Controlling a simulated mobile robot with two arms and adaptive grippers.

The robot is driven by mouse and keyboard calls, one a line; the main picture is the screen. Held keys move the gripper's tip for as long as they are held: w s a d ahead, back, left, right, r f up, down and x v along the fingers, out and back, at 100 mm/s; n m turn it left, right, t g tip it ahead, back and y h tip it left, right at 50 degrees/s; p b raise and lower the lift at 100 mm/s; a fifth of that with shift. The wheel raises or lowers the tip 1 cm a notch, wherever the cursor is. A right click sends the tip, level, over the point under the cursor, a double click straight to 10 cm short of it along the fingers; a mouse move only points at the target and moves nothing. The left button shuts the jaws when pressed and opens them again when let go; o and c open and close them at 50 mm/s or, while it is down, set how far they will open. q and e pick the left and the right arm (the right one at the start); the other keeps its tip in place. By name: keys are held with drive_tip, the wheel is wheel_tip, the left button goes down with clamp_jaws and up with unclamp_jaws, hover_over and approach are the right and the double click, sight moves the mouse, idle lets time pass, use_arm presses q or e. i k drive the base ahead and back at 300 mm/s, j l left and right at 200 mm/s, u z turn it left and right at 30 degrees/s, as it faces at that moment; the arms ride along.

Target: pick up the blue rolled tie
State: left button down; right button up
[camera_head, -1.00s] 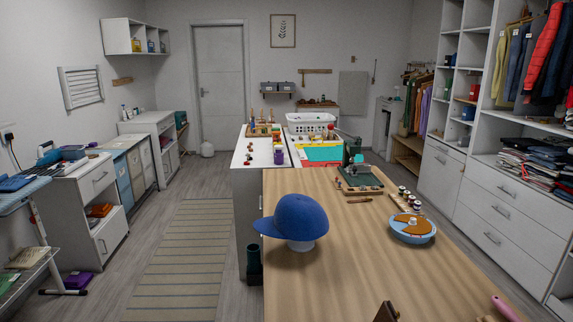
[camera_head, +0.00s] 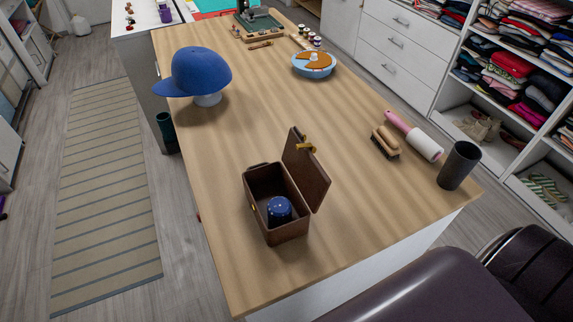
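The blue rolled tie (camera_head: 279,209) sits inside a small brown box (camera_head: 263,180) on the wooden table. It looks like a short dark blue roll with small light dots. The box's lid (camera_head: 306,170) stands open on its right side, with a yellow-gold piece at its top edge. The box walls hide the lower part of the roll. Neither of my grippers is in view.
The table (camera_head: 235,130) is mostly clear around the box. A blue cap on a stand (camera_head: 195,78), a lint roller (camera_head: 413,136), a brush (camera_head: 385,142), a dark cup (camera_head: 459,165) and a blue round dish (camera_head: 313,64) stand on it. Clothes shelves line the right.

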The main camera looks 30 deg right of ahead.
sight(278, 209)
drive_tip(key=k+l+u, duration=0.1)
drive_tip(key=l+u, duration=0.2)
drive_tip(key=k+l+u, duration=0.1)
drive_tip(key=l+u, duration=0.15)
drive_tip(key=l, duration=0.25)
drive_tip(key=k+l+u, duration=0.15)
drive_tip(key=l+u, duration=0.15)
drive_tip(key=k+l, duration=0.2)
drive_tip(key=l, duration=0.2)
drive_tip(key=k+l, duration=0.2)
drive_tip(key=l, duration=0.25)
drive_tip(key=k+l+u, duration=0.1)
drive_tip(key=l, duration=0.3)
drive_tip(key=k, duration=0.1)
